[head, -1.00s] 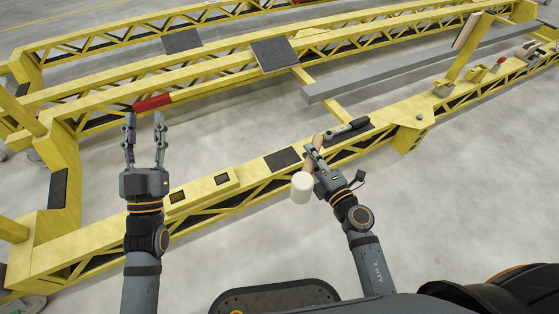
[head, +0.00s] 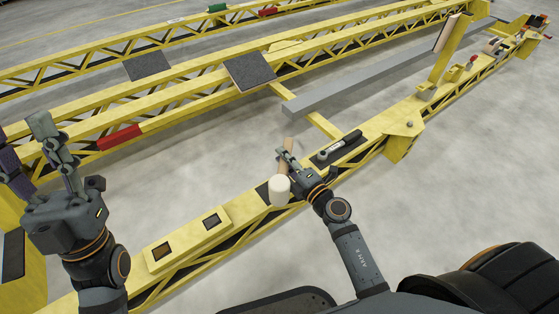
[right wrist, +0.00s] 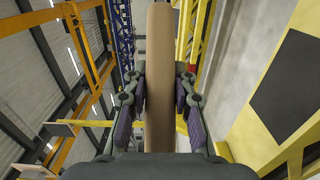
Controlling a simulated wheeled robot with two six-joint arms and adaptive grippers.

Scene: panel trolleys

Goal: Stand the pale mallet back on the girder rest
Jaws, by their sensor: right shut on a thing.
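The pale mallet has a white cylindrical head (head: 279,190) and a light wooden handle. My right gripper (head: 285,156) is shut on the handle, over the near yellow girder (head: 378,126). In the right wrist view the handle (right wrist: 159,60) stands between the two fingers. A flat dark pad (head: 263,191) on the girder top lies partly behind the mallet head. A yellow block with two dark square recesses (head: 188,238) sits on the girder to its left. I cannot tell which of these is the rest. My left gripper (head: 28,145) is open and empty at the left edge.
A dark tray with a grey-handled tool (head: 338,148) lies on the girder just right of my right gripper. A long grey beam (head: 375,80) lies behind. Farther girders carry dark panels (head: 250,72) and a red sleeve (head: 120,137). Grey floor is clear in front.

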